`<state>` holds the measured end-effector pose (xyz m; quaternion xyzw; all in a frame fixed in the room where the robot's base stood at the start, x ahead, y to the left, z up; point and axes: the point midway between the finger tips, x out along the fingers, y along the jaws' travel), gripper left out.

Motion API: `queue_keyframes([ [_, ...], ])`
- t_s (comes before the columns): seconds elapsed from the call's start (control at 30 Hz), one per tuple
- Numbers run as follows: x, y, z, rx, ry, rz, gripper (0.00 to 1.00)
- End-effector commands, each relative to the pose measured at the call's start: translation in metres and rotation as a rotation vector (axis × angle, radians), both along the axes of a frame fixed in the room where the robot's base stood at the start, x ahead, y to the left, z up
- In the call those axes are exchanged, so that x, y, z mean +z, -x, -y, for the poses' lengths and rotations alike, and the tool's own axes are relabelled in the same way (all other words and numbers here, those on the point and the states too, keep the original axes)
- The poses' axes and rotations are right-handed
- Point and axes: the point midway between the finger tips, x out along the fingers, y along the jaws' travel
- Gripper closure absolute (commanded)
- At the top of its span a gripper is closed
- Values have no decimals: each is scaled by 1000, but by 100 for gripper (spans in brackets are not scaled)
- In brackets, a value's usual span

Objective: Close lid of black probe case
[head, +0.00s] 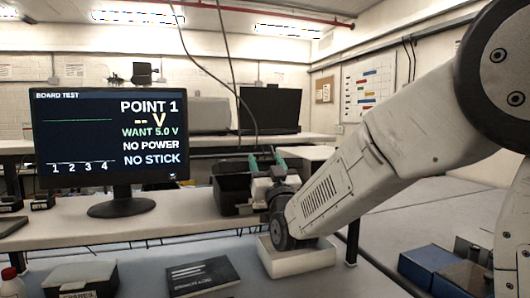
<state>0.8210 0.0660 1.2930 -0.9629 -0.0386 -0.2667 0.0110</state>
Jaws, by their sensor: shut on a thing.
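The black probe case (232,188) stands on the white bench right of the monitor, partly hidden behind my gripper. Its dark upper part rises behind the green fingertips, and I cannot make out the lid's exact angle. My gripper (267,164) reaches over the bench from the right, at the case's right side. It is shut on a dark part there that looks like the case's lid; the grip itself is small and partly hidden by my wrist.
The monitor (110,140) stands left of the case. In front are a white open tray (297,262) below my wrist, a flat black box (202,276) and a lidded spares box (88,278). Blue bins (430,262) stand at the right.

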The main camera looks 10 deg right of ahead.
Motion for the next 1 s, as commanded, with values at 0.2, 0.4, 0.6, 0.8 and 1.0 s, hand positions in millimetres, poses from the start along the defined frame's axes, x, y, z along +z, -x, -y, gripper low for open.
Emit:
queue_keyframes([
  [0.2,-15,0,0,-1,3,-23,86],
  [0.4,-16,0,0,-1,3,-23,86],
  [0.6,-15,0,0,-1,3,-22,40],
  [0.8,-12,0,0,-1,2,-14,24],
  [1.0,-13,4,0,-1,2,-11,24],
])
